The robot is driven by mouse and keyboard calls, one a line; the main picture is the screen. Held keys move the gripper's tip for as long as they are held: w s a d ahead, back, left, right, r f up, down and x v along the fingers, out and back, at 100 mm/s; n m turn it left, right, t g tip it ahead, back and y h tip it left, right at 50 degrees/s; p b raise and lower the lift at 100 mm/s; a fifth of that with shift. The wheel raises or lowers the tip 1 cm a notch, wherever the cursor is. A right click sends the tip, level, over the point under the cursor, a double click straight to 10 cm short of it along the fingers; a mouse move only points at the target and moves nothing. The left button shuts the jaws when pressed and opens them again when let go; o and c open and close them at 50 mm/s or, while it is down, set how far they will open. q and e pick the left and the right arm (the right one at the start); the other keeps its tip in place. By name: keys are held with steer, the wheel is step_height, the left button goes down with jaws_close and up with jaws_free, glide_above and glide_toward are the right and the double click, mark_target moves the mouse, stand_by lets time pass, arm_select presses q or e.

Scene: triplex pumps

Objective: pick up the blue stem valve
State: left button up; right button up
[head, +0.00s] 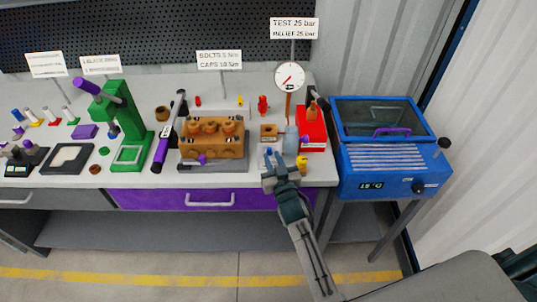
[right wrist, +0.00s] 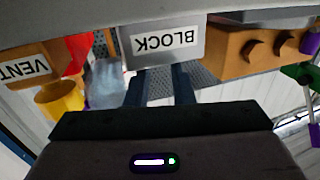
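My right gripper (head: 274,172) reaches over the front edge of the bench, right of the brown pump block. A small blue part (head: 268,152), which looks like the blue stem valve, shows just beyond its fingertips. Whether they touch is too small to tell. In the right wrist view the two fingers (right wrist: 161,84) stand apart with nothing visible between them. The BLOCK label (right wrist: 165,42) lies just beyond them; I cannot pick out the blue stem there. My left gripper is not in view.
A yellow valve part (head: 303,163) stands close right of the gripper, by the VENT label (right wrist: 30,66). A clear cylinder (head: 290,140), a red box (head: 312,130) and a gauge (head: 290,77) stand behind. The pump block (head: 212,142) is left; a blue heater box (head: 385,150) is right.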

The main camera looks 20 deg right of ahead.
mark_target(269, 148)
steer(key=w+b, duration=0.1)
steer(key=w, duration=0.4)
steer(key=shift+w+d+f, duration=0.1)
steer(key=shift+w+d, duration=0.05)
jaws_close()
steer(key=shift+r, duration=0.2)
